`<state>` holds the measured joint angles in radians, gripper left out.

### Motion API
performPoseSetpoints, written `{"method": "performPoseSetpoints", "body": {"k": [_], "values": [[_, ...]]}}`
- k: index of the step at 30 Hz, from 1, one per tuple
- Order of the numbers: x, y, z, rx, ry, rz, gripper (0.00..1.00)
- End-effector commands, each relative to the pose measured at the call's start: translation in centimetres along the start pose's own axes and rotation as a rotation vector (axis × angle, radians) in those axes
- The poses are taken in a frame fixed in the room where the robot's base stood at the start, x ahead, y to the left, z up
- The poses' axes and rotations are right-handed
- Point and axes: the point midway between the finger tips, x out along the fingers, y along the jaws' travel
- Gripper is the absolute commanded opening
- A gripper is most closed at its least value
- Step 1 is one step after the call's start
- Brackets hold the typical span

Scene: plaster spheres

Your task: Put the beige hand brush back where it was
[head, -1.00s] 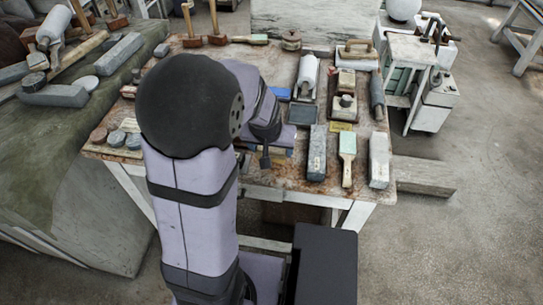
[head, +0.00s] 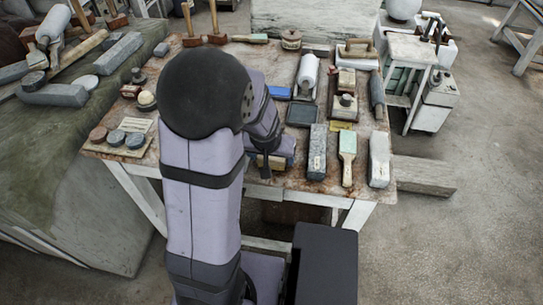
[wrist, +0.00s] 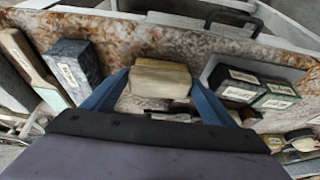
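The beige hand brush (wrist: 160,78) is a block with a pale top, seen between my two blue fingers in the wrist view. My gripper (wrist: 161,80) has a fingertip against each side of it and appears shut on it. In the head view my gripper (head: 268,168) is low at the table's front edge, left of the blue-grey stone block (head: 317,152). A beige part of the brush (head: 278,162) shows beside the fingers there; my arm hides the rest. Whether the brush touches the tabletop cannot be told.
The worn table (head: 215,68) carries many tools. A green-and-wood brush (head: 347,157) and a pale block (head: 379,160) stand right of the stone block. A dark tray (head: 303,115) lies behind. Round pads (head: 117,138) sit at the left.

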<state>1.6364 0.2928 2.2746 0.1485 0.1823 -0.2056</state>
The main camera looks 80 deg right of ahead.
Motion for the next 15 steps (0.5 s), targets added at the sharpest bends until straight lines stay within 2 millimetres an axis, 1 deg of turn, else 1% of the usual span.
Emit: {"method": "performPoseSetpoints", "body": {"k": [10,15], "values": [[-0.09,0.00,-0.03,0.000,0.000,0.000,0.89],[-0.63,-0.01,-0.20,0.000,0.001,0.000,0.89]]}}
